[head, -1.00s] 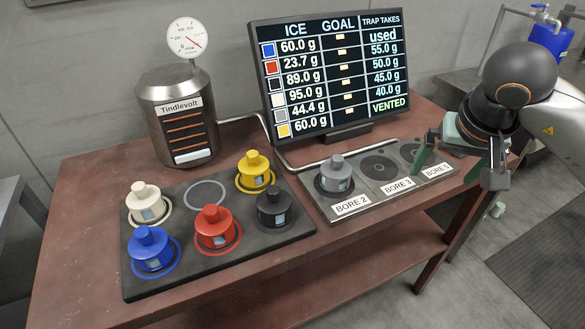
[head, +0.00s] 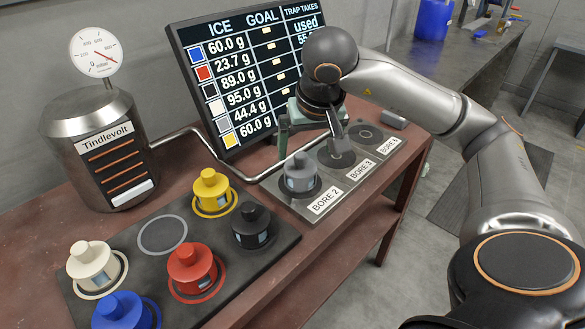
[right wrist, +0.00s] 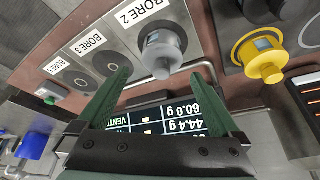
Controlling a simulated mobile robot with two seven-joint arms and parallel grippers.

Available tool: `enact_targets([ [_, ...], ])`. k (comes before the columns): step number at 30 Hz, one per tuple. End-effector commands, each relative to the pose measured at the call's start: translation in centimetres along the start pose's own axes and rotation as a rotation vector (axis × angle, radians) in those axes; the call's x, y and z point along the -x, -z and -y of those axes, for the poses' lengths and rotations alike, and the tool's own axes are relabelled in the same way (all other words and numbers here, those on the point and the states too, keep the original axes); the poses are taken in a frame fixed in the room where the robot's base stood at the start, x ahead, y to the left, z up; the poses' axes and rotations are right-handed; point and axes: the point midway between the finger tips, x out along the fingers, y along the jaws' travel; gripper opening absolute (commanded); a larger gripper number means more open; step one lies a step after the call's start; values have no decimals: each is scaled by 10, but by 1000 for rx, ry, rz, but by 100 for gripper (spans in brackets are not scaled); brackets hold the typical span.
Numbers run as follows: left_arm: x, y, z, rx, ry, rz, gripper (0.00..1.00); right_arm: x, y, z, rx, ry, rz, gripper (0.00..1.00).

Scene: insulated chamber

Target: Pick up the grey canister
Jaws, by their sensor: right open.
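The grey canister (head: 300,173) stands upright in the bore labelled BORE 2, at the left end of the bore plate (head: 327,209). It also shows in the right wrist view (right wrist: 163,48), just beyond the fingertips. My right gripper (head: 312,146) is open and empty, above and behind the grey canister in the head view. In the right wrist view its two green fingers (right wrist: 160,78) are spread, with the canister's knob showing between and beyond their tips. The canister is apart from the fingers as far as I can see. My left gripper is not in view.
A black tray (head: 222,307) holds yellow (head: 211,188), black (head: 254,227), red (head: 191,268), white (head: 91,262) and blue (head: 120,312) canisters; its grey ring (head: 162,235) is empty. A screen (head: 205,95) stands close behind my gripper. The metal Tindlevolt vessel (head: 100,150) is at left.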

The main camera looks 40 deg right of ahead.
Motion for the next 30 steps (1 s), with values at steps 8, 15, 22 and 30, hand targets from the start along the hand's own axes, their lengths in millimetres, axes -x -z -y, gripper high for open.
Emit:
enact_targets([
  [8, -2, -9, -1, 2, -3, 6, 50, -40, 0, 0, 0, -1, 0, 100],
  [15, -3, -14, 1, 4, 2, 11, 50, -66, -3, 2, 0, -2, 4, 100],
  [22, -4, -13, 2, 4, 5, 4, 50, -92, -3, 3, -1, 0, 0, 100],
  [30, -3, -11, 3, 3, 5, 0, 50, -94, -3, 3, 0, 1, -1, 99],
])
